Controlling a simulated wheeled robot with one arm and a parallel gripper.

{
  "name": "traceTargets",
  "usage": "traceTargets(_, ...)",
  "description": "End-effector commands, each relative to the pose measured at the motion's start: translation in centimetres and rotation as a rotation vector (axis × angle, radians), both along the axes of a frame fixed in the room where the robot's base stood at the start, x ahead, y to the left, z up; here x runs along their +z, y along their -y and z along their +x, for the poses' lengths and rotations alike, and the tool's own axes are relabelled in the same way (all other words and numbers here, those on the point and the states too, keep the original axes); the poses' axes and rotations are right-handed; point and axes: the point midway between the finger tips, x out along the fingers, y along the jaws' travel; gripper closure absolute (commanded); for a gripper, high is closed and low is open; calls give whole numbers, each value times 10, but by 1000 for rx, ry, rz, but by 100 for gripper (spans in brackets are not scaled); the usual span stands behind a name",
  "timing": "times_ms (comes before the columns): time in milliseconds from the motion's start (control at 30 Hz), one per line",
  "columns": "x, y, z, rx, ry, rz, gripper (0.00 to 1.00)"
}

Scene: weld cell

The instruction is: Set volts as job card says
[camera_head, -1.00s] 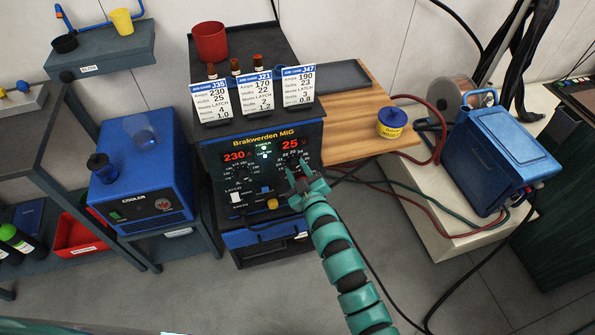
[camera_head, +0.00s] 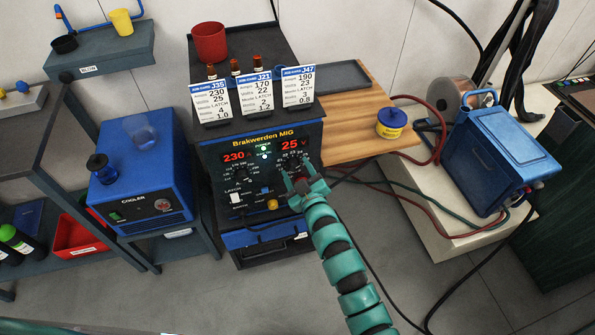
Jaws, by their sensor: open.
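The Brakwerden MIG welder (camera_head: 263,141) faces me with red displays: amps reads 230 (camera_head: 234,156), volts reads 25 (camera_head: 290,145). The volts dial (camera_head: 293,162) is under the right display, partly hidden by my gripper. My gripper (camera_head: 304,172) is open in front of the dial's lower part; I cannot tell if it touches the knob. Three job cards stand on top: J35 (camera_head: 210,98) shows amps 230 and volts 25, J21 (camera_head: 256,95) shows volts 22, J47 (camera_head: 299,88) shows volts 23.
The blue cooler (camera_head: 140,185) stands left of the welder. A wooden board (camera_head: 345,125) with a blue and yellow tin (camera_head: 391,122) is at right. A blue wire feeder (camera_head: 497,160) and red hoses lie further right. A red cup (camera_head: 209,42) stands behind the cards.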

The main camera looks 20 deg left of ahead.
Motion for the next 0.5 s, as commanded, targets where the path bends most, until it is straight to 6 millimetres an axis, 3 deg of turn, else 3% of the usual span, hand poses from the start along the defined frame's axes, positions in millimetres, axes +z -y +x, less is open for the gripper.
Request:
traceTargets(167, -1, 9, -11, 0, -1, -1, 45)
traceTargets(500, 2, 43, -52, -1, 0, 0, 45)
